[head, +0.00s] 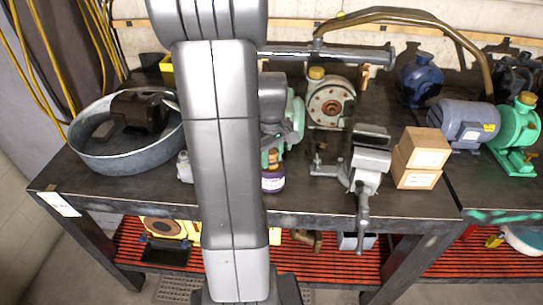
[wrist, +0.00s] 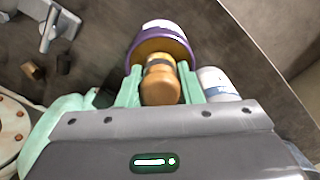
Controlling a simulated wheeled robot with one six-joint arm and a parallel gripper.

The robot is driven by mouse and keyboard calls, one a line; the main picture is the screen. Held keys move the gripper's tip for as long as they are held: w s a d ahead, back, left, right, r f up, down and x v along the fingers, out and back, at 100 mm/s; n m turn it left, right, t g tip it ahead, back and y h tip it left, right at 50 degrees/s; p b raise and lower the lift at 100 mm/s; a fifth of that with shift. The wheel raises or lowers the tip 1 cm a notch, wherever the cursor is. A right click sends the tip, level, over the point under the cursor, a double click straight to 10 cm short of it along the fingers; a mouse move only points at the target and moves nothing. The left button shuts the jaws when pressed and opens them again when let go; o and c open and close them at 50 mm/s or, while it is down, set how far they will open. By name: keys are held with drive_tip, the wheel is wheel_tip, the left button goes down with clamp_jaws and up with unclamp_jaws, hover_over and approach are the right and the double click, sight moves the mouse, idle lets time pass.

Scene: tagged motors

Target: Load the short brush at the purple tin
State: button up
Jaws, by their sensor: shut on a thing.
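The purple tin (head: 273,182) stands on the dark bench near its front edge, just right of my arm. It also shows in the wrist view (wrist: 182,33), with a pale label and a golden-brown inside or top. My gripper (wrist: 160,88) has pale green fingers shut on the short brush (wrist: 161,87), on its rounded wooden handle. The brush shows in the head view (head: 273,156) directly above the tin, handle up. The bristles are hidden, so I cannot tell whether they are inside the tin. My arm hides part of the area in the head view.
A white can (wrist: 214,84) stands close beside the tin. A grey vise (head: 368,165) and cardboard boxes (head: 420,157) are to the right. A metal basin (head: 125,157) is at left.

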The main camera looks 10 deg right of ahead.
sight(272, 152)
idle(0.3)
drive_tip(key=shift+r+p, duration=2.8)
drive_tip(key=shift+r, duration=0.7)
drive_tip(key=shift+s+f, duration=0.1)
